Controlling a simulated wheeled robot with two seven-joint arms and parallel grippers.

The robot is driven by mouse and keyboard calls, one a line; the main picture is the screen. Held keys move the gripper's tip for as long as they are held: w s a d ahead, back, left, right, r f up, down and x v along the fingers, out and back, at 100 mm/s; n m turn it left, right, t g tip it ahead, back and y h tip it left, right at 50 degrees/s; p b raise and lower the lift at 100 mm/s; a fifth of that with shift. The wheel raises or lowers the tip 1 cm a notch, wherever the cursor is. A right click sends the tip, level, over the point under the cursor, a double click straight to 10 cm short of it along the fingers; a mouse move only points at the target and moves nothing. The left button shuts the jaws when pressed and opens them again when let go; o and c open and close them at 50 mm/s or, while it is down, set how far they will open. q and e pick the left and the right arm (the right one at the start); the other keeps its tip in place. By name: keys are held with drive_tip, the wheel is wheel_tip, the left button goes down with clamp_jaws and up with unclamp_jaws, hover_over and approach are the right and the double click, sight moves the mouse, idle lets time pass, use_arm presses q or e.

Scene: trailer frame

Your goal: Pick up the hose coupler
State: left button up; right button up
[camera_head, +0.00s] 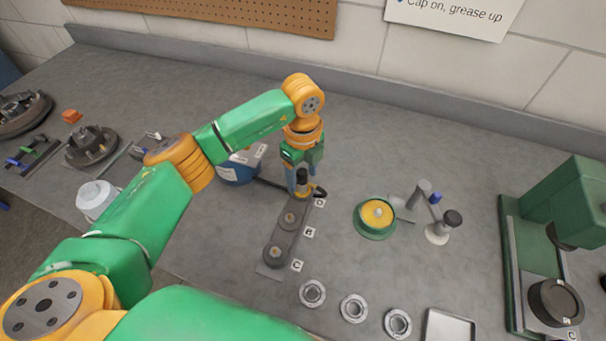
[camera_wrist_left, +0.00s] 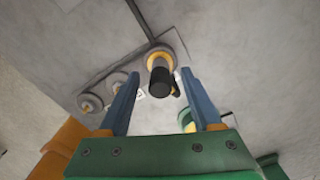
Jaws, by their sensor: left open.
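A dark upright cylinder with a yellow ring at its base, which I take for the hose coupler (camera_head: 303,176), stands at the far end of a grey plate (camera_head: 262,270). It also shows in the left wrist view (camera_wrist_left: 161,80), between the fingertips. My left gripper (camera_head: 302,172) points down over it with fingers open on either side. In the left wrist view the open blue fingers (camera_wrist_left: 159,85) show gaps beside the cylinder. The fingers partly hide it in the head view. My right gripper is not in view.
Two round fittings (camera_head: 291,219) sit along the plate, with lettered tags beside it. A green-rimmed yellow disc (camera_head: 377,214) stands to the right. Several metal rings (camera_head: 354,307) and a tray (camera_head: 449,327) lie in front. A green press (camera_head: 560,220) is far right. A blue container (camera_head: 237,172) stands left of the gripper.

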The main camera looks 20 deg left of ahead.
use_arm(q)
drive_tip(key=shift+f, duration=0.45)
clamp_jaws()
drive_tip(key=shift+r, duration=0.1)
wheel_tip(320, 180, up, 2)
drive_tip(key=b, duration=0.2)
drive_tip(key=shift+w+r+b, duration=0.1)
drive_tip(key=shift+r+b, duration=0.15)
drive_tip(key=shift+b, duration=0.05)
drive_tip(key=s+a+r+p, duration=0.1)
drive_tip(key=s+a+r, duration=0.1)
drive_tip(key=s+r, duration=0.4)
drive_tip(key=s+a+r, duration=0.3)
drive_tip(key=s+r, duration=0.4)
drive_tip(key=shift+r+p, duration=0.35)
